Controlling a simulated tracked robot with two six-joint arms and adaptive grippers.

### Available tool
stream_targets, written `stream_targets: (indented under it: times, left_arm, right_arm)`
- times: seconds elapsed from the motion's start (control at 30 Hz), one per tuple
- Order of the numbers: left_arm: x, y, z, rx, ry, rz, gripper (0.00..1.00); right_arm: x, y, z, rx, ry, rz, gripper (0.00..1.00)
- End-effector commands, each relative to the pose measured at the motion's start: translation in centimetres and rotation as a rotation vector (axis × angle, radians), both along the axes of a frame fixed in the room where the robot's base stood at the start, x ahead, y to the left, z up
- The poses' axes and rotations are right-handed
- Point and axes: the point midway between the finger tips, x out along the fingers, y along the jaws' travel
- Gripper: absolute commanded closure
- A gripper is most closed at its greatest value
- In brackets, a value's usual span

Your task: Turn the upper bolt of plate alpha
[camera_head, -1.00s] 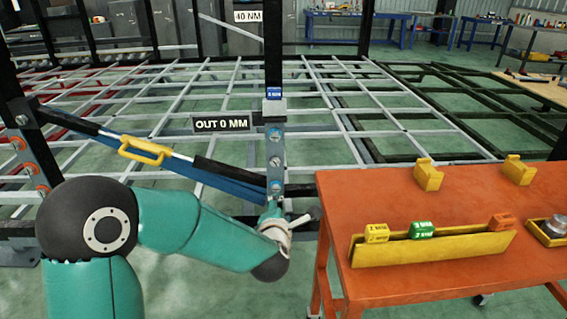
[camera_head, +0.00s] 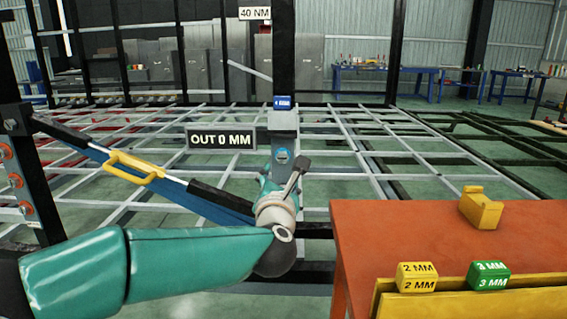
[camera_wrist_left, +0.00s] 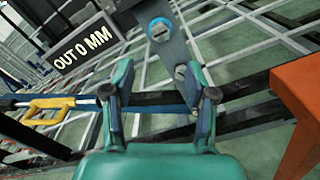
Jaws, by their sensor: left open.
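A grey upright plate (camera_head: 293,147) stands in the middle of the head view, beside the "OUT 0 MM" sign (camera_head: 222,139). Its blue-ringed bolt (camera_head: 282,155) shows just above my left gripper (camera_head: 284,176). In the left wrist view the blue-ringed bolt (camera_wrist_left: 160,29) lies beyond and above the open fingers (camera_wrist_left: 159,93). My left gripper is empty and appears apart from both bolts. The lower plate is hidden behind my left gripper in the head view. My right gripper is out of view.
An orange table (camera_head: 400,235) stands close on the right, with a yellow holder (camera_head: 482,207), yellow "2 MM" block (camera_head: 417,278) and green "3 MM" block (camera_head: 489,276). A bar with yellow handle (camera_head: 134,165) runs left of the plate. A frame lattice (camera_head: 340,135) lies behind.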

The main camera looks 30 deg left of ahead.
Motion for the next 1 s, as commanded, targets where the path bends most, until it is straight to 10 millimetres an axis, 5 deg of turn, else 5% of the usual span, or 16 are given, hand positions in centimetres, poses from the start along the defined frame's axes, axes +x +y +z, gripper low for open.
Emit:
stream_targets:
  times: [0.5, 1.0]
  left_arm:
    - [8.9, 5.2, -0.1, 0.0, 0.002, -0.003, 0.44]
    - [10.2, 5.8, -0.1, 0.001, 0.002, -0.006, 0.44]
  right_arm:
    - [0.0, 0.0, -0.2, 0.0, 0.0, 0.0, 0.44]
    - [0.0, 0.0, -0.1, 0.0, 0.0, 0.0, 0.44]
